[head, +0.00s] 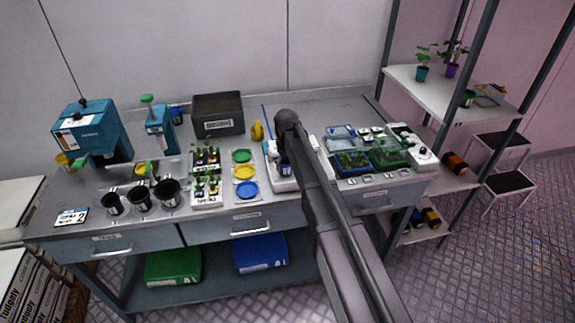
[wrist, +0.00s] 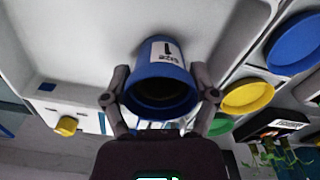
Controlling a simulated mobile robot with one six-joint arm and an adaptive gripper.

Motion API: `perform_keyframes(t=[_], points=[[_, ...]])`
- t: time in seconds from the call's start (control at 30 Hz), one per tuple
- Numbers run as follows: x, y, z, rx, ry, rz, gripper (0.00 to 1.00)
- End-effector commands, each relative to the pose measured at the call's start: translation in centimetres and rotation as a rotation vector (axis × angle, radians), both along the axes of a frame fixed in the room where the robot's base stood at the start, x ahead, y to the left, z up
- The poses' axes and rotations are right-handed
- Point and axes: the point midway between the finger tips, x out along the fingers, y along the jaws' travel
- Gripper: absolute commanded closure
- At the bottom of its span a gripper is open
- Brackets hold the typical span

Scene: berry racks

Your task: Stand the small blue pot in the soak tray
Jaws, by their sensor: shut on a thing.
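The small blue pot (wrist: 160,90) has a white label reading "SIZE 1". My gripper (wrist: 159,78) is shut on it, one finger on each side, and its mouth faces the wrist camera. The pot (head: 285,170) also shows in the head view, just below the end of my arm. I take the white tray (head: 285,186) under it to be the soak tray. In the wrist view the tray's pale floor (wrist: 70,45) and raised rim lie around and behind the pot. I cannot tell whether the pot touches the floor. My arm hides the tray's right part in the head view.
Green, yellow and blue saucers (head: 247,189) lie just left of the tray. Seedling trays (head: 207,192) and several black pots (head: 140,197) stand further left. A dark bin (head: 218,118) is at the back. Planted boxes (head: 352,163) stand to the right of my arm.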

Motion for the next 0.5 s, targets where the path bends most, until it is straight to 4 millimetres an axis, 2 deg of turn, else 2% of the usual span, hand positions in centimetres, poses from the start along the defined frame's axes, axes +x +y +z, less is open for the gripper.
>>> perform_keyframes(t=[0.5], points=[[-0.02,0.06,-0.81,0.000,0.000,0.001,0.74]])
